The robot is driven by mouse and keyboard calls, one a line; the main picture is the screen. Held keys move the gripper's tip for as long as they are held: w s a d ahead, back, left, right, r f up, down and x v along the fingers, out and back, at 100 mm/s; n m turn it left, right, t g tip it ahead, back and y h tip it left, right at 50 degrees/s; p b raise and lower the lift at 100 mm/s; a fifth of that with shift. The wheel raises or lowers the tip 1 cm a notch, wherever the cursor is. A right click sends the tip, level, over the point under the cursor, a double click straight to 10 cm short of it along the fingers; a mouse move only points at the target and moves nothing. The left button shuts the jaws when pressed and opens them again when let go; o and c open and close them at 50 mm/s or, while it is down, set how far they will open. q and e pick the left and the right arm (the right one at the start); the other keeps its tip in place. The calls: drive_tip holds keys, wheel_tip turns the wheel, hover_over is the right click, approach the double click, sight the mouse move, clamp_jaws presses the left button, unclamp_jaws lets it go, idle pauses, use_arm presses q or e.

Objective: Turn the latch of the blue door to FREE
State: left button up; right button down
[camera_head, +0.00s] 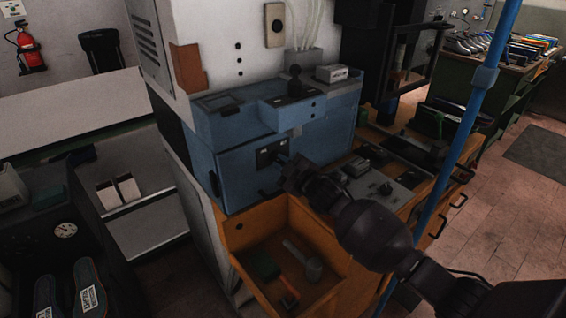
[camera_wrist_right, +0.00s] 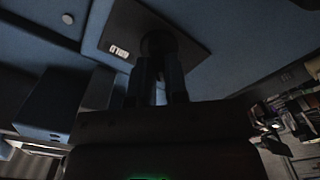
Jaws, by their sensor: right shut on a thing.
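The blue door (camera_head: 238,172) is the front of a blue cabinet set in the machine, and it looks closed. A dark latch plate (camera_head: 266,155) with small white lettering sits on it. In the right wrist view the plate (camera_wrist_right: 185,42) shows a white word (camera_wrist_right: 119,51) that looks like HOLD. My right gripper (camera_head: 286,166) reaches the plate from the right, and in the wrist view its fingers (camera_wrist_right: 160,82) are shut on the dark latch knob (camera_wrist_right: 158,43). The fingers and knob hide much of the latch, so its exact angle cannot be told. My left gripper is not in view.
An orange open drawer (camera_head: 335,265) with tools lies below the door. A grey control panel (camera_head: 378,188) with a knob is right of the gripper. A blue post (camera_head: 452,160) stands near my right arm. A grey bench (camera_head: 145,205) is at left.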

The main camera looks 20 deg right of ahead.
idle(0.3)
drive_tip(key=c, duration=1.1)
unclamp_jaws()
drive_tip(key=shift+c, duration=0.2)
drive_tip(key=v, duration=1)
drive_tip(key=shift+s, duration=0.4)
drive_tip(key=shift+d, duration=0.15)
drive_tip(key=s+d+f+m+g+h, duration=0.2)
drive_tip(key=s+f+m, duration=0.4)
drive_tip(key=s+f, duration=0.4)
drive_tip(key=s+d+f+m+g+h, duration=0.2)
drive_tip(key=s+f+m, duration=0.4)
drive_tip(key=s+f, duration=0.5)
drive_tip(key=s+g+h, duration=0.1)
drive_tip(key=s+h, duration=0.1)
drive_tip(key=s, duration=0.3)
drive_tip(key=shift+s+f, duration=0.15)
